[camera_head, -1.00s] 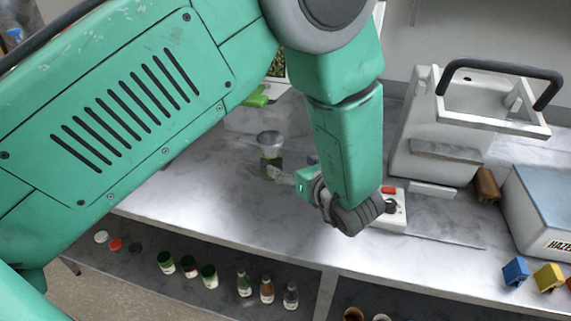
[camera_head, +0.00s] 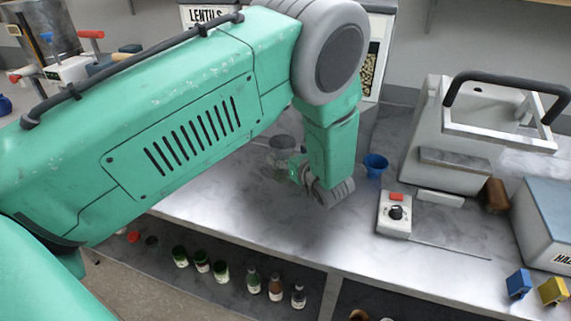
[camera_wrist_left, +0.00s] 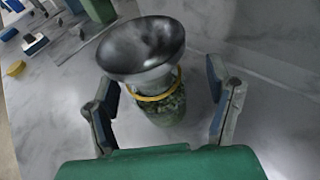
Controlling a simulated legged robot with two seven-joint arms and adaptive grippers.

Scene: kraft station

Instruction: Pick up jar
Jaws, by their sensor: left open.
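The jar (camera_wrist_left: 165,108) is glass with green contents and a yellow ring at its neck. It stands upright on the marble-look bench. A wide grey metal funnel (camera_wrist_left: 140,48) sits in its mouth and hides its top; in the head view the funnel (camera_head: 287,143) shows just beyond my wrist. My left gripper (camera_wrist_left: 161,80) is open, with one finger on each side of the jar and visible gaps to it. My right gripper is in neither view.
A blue cup (camera_head: 375,166) stands right of my wrist. A white switch box (camera_head: 395,214) and a large white machine (camera_head: 455,140) with a black handle are further right. Several bottles (camera_head: 254,283) stand on the lower shelf. The bench front is mostly clear.

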